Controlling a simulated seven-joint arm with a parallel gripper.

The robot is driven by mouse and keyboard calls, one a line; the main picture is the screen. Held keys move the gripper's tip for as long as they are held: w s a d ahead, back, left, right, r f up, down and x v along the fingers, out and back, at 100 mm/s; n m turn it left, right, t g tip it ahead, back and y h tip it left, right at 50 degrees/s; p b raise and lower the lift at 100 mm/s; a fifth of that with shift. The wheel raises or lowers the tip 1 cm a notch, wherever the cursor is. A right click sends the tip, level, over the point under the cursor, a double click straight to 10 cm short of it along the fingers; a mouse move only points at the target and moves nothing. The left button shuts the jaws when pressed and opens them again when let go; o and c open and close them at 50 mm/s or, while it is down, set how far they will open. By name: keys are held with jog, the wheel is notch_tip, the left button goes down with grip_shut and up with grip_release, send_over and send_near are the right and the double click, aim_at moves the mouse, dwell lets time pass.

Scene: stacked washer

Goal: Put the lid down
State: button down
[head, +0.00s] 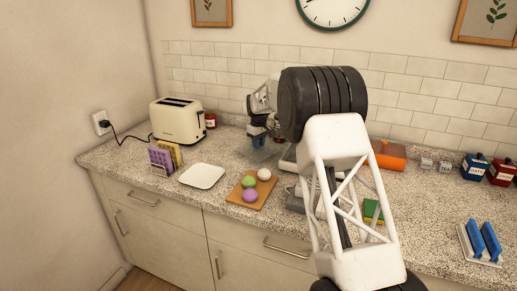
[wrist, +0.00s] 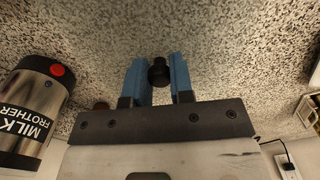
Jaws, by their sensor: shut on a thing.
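My gripper (head: 258,132) is over the counter, left of the black arm joint in the head view. In the wrist view its two blue fingers (wrist: 156,80) are shut on the small black knob (wrist: 159,72) of the lid. The lid's disc does not stand out in the wrist view. A pale, see-through patch (head: 262,154) below the fingers in the head view may be the clear lid; I cannot tell whether it touches the counter. My arm hides part of this area.
A cream toaster (head: 177,121), white plate (head: 202,176) and wooden board (head: 252,192) with several balls are on the left. A milk frother (wrist: 28,112) stands left in the wrist view. Right are an orange box (head: 389,155), a sponge (head: 373,211) and blue and red canisters.

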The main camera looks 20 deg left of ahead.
jog(key=shift+f, duration=1.15)
jog(key=shift+f, duration=0.15)
jog(key=c, duration=1)
grip_release()
notch_tip(320, 180, up, 12)
jog(key=shift+r, duration=0.15)
jog(key=shift+d, duration=0.15)
